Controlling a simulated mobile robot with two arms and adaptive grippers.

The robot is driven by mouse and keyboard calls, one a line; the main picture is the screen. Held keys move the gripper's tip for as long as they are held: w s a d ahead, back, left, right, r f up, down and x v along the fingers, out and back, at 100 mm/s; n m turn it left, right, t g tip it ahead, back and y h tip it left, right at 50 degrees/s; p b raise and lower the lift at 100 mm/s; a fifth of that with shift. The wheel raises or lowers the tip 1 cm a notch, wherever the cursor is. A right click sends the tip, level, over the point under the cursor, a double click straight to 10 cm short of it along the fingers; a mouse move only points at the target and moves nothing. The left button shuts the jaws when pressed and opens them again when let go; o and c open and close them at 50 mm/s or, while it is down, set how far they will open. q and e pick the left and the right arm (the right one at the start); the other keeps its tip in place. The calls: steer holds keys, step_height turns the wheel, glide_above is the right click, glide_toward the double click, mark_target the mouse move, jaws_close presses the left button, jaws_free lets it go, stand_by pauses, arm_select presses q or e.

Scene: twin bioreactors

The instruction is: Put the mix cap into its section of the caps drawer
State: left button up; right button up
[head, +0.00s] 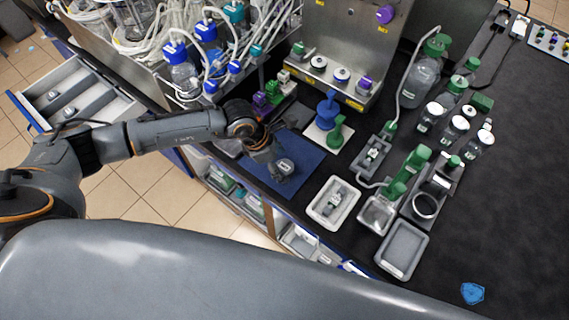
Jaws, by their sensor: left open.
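A small grey-and-white cap-like piece (285,166), which seems to be the mix cap, is on the blue mat (308,155) on the bench. My left gripper (270,165) is open, close above the mat and right beside this piece. I cannot tell whether the fingers touch it. An open drawer (48,77) with long grey sections and a blue front edge sticks out at the far left. It seems to be the caps drawer. Small labelled pieces lie in its sections, and my left arm hides its near part. My right gripper is not in view.
A steel rack with blue-capped bottles (182,75) and tubing stands behind my left arm. Right of the mat are a white tray (319,211), a grey tray (402,250) and several green-capped bottles.

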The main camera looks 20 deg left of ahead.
arm_select(q)
steer(key=shift+w+d+f, duration=0.1)
steer(key=shift+d+f, duration=0.1)
steer(key=shift+f, duration=0.4)
steer(key=c, duration=0.9)
steer(key=shift+r, duration=0.1)
steer(key=shift+c, duration=0.2)
